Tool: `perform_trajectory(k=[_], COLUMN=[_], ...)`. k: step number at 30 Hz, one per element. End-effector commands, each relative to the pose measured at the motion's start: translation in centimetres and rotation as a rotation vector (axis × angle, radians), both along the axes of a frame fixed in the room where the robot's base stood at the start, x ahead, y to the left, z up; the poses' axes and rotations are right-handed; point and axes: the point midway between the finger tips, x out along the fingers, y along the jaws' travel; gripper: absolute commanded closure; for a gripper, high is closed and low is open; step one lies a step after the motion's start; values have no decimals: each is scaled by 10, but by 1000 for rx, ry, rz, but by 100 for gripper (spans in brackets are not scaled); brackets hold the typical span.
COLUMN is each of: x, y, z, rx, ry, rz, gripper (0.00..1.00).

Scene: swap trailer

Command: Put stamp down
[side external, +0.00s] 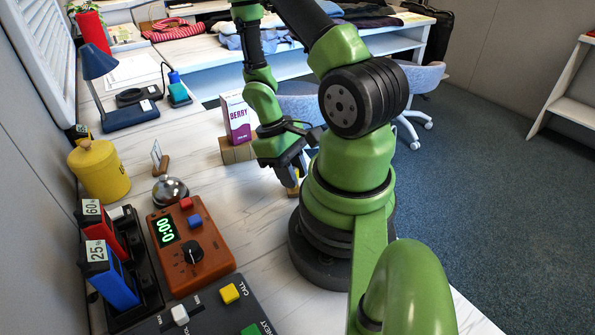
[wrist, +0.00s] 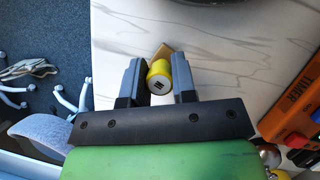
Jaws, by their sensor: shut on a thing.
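The stamp (wrist: 159,76) shows in the wrist view as a yellow cylinder with a pale end that bears a dark mark. It sits between the two dark fingers of my gripper (wrist: 159,82), which is shut on it. A tan wooden piece (wrist: 163,50) shows just beyond the stamp; I cannot tell if it is part of the stamp or a separate block. In the side view my gripper (side external: 291,180) points down, low over the white table near my base. The stamp is mostly hidden there, and I cannot tell if it touches the table.
A BERRY carton (side external: 237,118) stands on a wooden block behind my gripper. An orange timer (side external: 205,262), a silver bell (side external: 170,190) and a yellow canister (side external: 100,172) stand to the left. The marbled tabletop (side external: 245,205) between timer and gripper is clear.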

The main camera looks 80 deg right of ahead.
Motion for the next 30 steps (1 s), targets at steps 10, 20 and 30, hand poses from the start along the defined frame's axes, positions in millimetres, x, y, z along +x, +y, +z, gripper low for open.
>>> perform_trajectory(k=[10, 20, 30], x=[42, 80, 104], y=[10, 19, 24], z=[0, 0, 0], rx=[2, 6, 6], ry=[-5, -6, -5], rz=[3, 2, -1], gripper=[98, 98, 98])
